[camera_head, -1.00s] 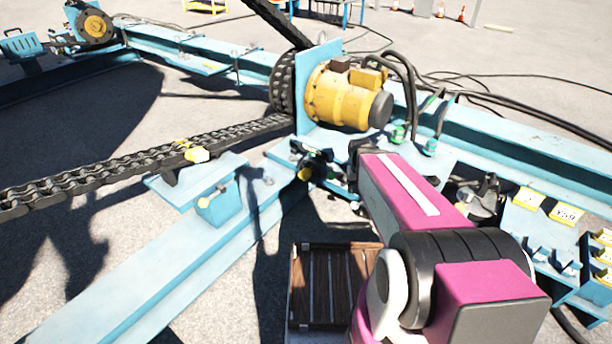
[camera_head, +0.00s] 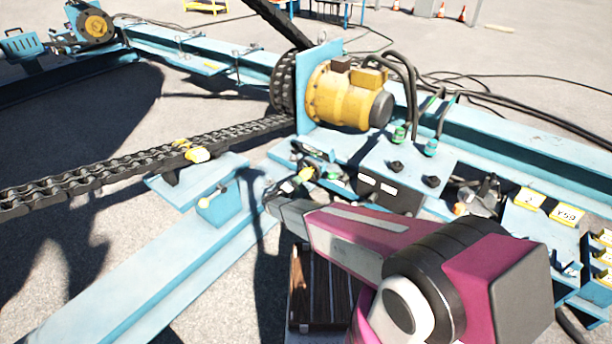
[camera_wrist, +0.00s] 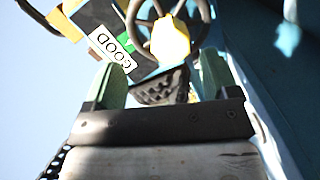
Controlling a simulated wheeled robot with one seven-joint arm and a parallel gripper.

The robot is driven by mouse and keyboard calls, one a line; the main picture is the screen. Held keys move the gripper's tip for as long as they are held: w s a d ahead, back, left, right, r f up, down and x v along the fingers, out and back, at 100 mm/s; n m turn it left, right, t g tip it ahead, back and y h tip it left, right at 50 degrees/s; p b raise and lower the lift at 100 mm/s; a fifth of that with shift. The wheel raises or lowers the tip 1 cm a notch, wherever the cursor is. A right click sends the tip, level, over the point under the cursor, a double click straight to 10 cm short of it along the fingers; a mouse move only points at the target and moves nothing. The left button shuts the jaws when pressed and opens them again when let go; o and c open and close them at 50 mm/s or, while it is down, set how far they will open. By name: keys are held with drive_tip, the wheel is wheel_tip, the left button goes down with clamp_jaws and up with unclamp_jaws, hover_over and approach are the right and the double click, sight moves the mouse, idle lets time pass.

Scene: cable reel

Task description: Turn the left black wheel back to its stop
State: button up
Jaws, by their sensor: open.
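A black spoked wheel (camera_wrist: 143,40) with a yellow hub (camera_wrist: 170,40) shows at the top of the wrist view, beyond my fingertips. A dark curved bar (camera_wrist: 40,17) at the top left may be part of another wheel. My gripper (camera_wrist: 162,64) is open, its two pale green fingers apart with no wheel rim seen held between them. In the head view, my arm reaches left to a dark cluster with yellow parts (camera_head: 306,174) beside the chain end; the fingers and wheel are hard to make out there. I cannot tell the wheel's turn angle.
A white label reading GOOD (camera_wrist: 112,48) sits beside the wheel. A blue panel with two black knobs (camera_head: 396,166) stands right of the cluster. The yellow motor (camera_head: 340,98) and hoses are behind it. The heavy chain (camera_head: 130,164) and blue beams border the left side.

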sight(306, 174)
drive_tip(key=shift+n+t, duration=0.3)
drive_tip(key=shift+t, duration=0.2)
drive_tip(key=x, duration=0.3)
drive_tip(key=a+x, duration=0.1)
drive_tip(key=x, duration=0.2)
drive_tip(key=w+f+x, duration=0.1)
drive_tip(key=x, duration=0.2)
drive_tip(key=shift+w, duration=0.4)
drive_tip(key=c, duration=1.2)
